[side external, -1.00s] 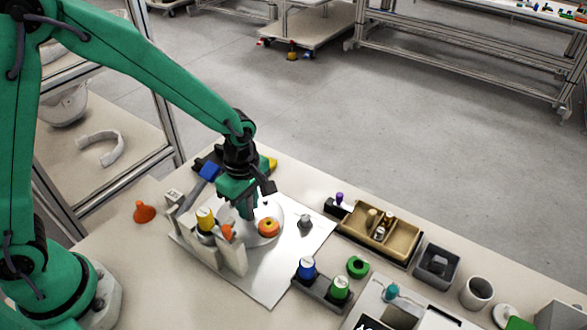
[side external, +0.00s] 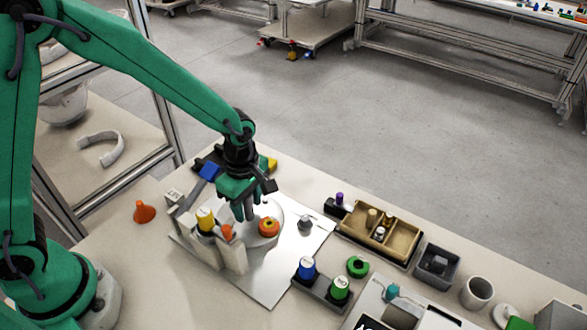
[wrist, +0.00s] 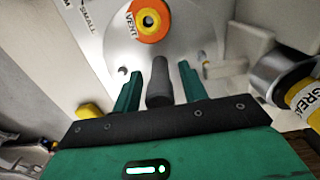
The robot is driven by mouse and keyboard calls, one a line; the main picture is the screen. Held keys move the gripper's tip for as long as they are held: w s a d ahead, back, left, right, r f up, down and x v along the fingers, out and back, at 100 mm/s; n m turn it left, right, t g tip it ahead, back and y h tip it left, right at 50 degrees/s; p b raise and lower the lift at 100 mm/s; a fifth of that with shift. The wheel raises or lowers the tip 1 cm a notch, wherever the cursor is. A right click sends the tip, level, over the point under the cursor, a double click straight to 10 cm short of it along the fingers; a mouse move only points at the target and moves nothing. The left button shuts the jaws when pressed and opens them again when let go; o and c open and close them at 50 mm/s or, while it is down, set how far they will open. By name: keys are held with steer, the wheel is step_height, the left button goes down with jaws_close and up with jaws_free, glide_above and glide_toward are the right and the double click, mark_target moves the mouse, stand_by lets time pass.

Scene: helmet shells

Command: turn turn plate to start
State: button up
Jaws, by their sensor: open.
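The turn plate is a pale round disc (side external: 273,238) on a flat silver base plate, partly hidden by my gripper. An orange ring-shaped part (side external: 269,227) sits on it. In the wrist view the disc (wrist: 118,40) fills the top middle, with the orange and yellow ring (wrist: 148,20) and the word VENT. My gripper (side external: 246,216) points down over the disc's left part. In the wrist view its green fingers (wrist: 162,72) stand apart. A dark grey upright peg (wrist: 158,88) shows between them; contact with either finger is not clear.
A yellow-topped container (side external: 205,219) stands in a pale holder close left of my gripper. Blue (side external: 307,267) and green (side external: 340,288) capped containers stand in front right. A tan divided tray (side external: 372,236) is farther right. The silver base plate (side external: 275,283) is bare in front.

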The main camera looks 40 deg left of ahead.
steer(key=shift+r, duration=3.9)
steer(key=shift+s+a+r+m, duration=0.1)
steer(key=shift+a+r+m, duration=0.25)
steer(key=shift+r, duration=0.15)
steer(key=s+a+r+m+t, duration=0.5)
steer(key=s+a+r+m, duration=0.7)
steer(key=m, duration=0.5)
steer(key=shift+s+r+t, duration=0.3)
steer(key=shift+s+r, duration=0.05)
steer(key=shift+s, duration=0.6)
steer(key=shift+m, duration=0.25)
